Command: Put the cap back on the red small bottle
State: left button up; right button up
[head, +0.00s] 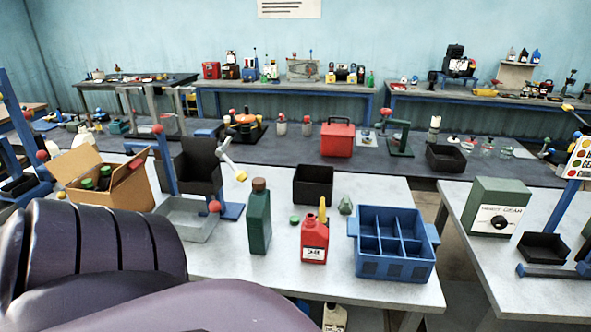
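The red small bottle (314,245) stands upright on the near white table, with a white label on its front. Its top looks red and narrow; I cannot tell whether it is open. A yellow pointed piece (322,210) shows just behind its top. A small green cap-like disc (295,219) lies on the table to the left of the bottle. I cannot tell which cap belongs to the red bottle. Neither of my grippers is in view; only parts of my arm fill the lower left.
A tall green bottle (259,220) with a brown cap stands left of the red bottle. A blue divided crate (393,272) stands close on its right, and a black bin (314,184) is behind. A grey tray (186,222) and cardboard box (112,199) are at left.

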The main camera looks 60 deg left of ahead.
aim_at(315, 239)
jog(key=k+j, duration=0.2)
jog(key=j, duration=0.2)
jog(key=k+j, duration=0.15)
jog(key=j, duration=0.25)
jog(key=k+j, duration=0.2)
jog(key=j, duration=0.15)
